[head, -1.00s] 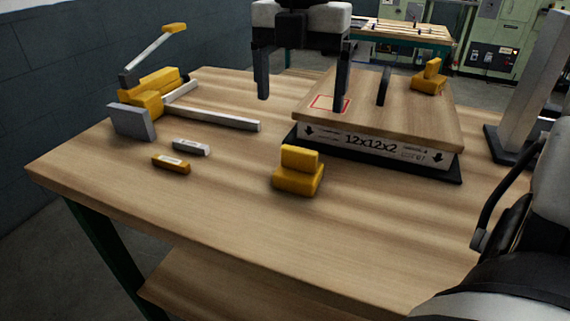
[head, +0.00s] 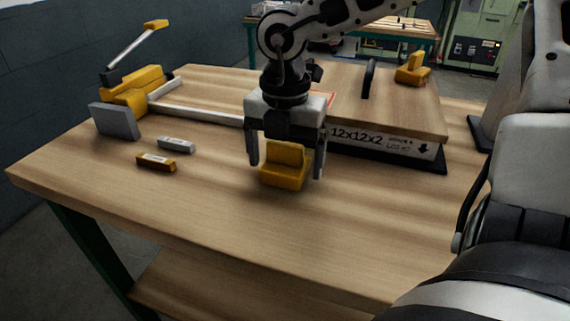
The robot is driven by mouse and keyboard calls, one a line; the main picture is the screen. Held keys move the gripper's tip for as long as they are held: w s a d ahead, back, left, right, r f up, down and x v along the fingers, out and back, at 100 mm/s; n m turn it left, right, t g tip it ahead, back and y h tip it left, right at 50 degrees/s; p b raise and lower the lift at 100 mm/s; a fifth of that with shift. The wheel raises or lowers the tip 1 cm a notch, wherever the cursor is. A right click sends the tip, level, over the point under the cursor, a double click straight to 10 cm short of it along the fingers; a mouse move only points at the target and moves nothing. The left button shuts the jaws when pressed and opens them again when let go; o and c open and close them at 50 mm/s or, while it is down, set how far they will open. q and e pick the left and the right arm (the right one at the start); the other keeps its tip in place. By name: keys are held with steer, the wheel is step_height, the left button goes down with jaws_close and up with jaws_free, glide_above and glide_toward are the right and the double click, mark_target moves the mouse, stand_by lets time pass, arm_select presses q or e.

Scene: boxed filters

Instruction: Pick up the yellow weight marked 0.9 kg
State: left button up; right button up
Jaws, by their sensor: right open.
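A yellow stepped weight (head: 283,178) stands upright on the near middle of the wooden table in the head view. I cannot read any mark on it. My right gripper (head: 286,168) points down over it, open, with one finger at its left side and one at its right. Gaps seem to show between fingers and weight, so it looks unheld and rests on the table. A second yellow weight (head: 413,70) of similar shape sits on the wooden-topped box at the back right; its mark is unreadable too. My left gripper is out of view.
A flat box marked 12x12x2 (head: 395,146) lies behind the gripper with a dark upright piece (head: 370,77) on top. A yellow-and-grey clamp-like tool (head: 130,97) lies at left. A small yellow bar (head: 157,162) and grey bar (head: 176,145) lie nearby. The front table area is clear.

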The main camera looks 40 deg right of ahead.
steer(key=c, duration=1.5)
steer(key=shift+w, duration=0.1)
steer(key=shift+c, duration=1.3)
steer(key=shift+r, duration=0.15)
